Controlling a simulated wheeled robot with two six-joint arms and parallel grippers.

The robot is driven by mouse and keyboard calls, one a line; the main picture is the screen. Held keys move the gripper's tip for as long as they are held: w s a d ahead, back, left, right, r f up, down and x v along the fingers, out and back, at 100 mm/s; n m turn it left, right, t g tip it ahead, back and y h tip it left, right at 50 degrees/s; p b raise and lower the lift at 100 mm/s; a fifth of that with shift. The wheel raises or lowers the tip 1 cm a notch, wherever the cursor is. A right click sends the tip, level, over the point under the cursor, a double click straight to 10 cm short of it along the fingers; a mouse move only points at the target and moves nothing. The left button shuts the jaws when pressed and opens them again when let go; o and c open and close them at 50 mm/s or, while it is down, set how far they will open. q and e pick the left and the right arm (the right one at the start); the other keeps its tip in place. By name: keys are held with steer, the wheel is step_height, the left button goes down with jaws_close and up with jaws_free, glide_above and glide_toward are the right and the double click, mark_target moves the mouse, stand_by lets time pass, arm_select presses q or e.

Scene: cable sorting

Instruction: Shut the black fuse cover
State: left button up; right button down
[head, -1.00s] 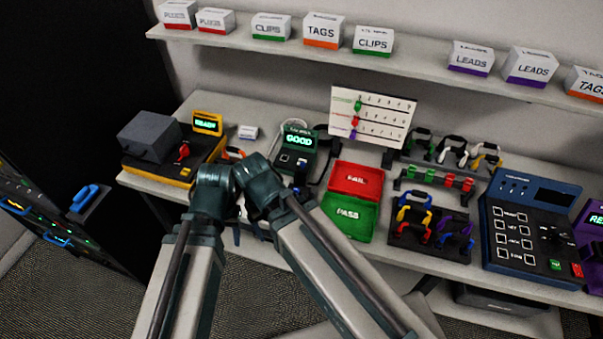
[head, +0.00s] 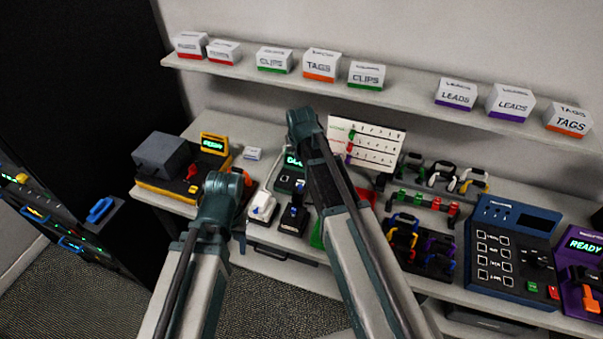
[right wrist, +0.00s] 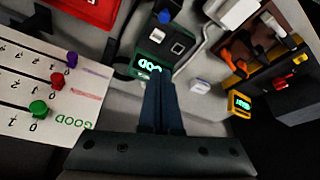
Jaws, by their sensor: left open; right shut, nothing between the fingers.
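I cannot single out a black fuse cover for certain. A dark grey block (head: 162,155) sits on the yellow-and-black unit (head: 180,192) at the bench's left end; whether it is the cover is unclear. The unit also shows in the right wrist view (right wrist: 241,103). My left gripper (head: 222,188) is in front of the bench, just right of that unit; its fingers are mostly hidden. My right gripper (right wrist: 163,103) is shut and empty, beside the green tester (right wrist: 165,42).
White (head: 262,207) and black (head: 294,219) connectors lie at the bench front between my arms. The chart (head: 372,142) stands behind. Cable racks (head: 425,203), a blue tester (head: 510,250) and a purple unit (head: 578,270) fill the right. A shelf (head: 400,85) of boxes hangs above.

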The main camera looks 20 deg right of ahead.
steer(key=a+b+x, duration=0.1)
steer(key=b+x, duration=0.9)
steer(key=x, duration=0.1)
arm_select(q)
step_height(320, 180, down, 10)
steer(key=shift+r+p, duration=0.25)
steer(key=shift+p, duration=0.05)
arm_select(e)
steer(key=s, duration=0.4)
steer(key=shift+s+d+r, duration=0.15)
steer(key=shift+s+r, duration=0.1)
steer(key=shift+r, duration=0.1)
arm_select(q)
steer(key=shift+s, duration=0.1)
arm_select(e)
steer(key=shift+w, duration=0.1)
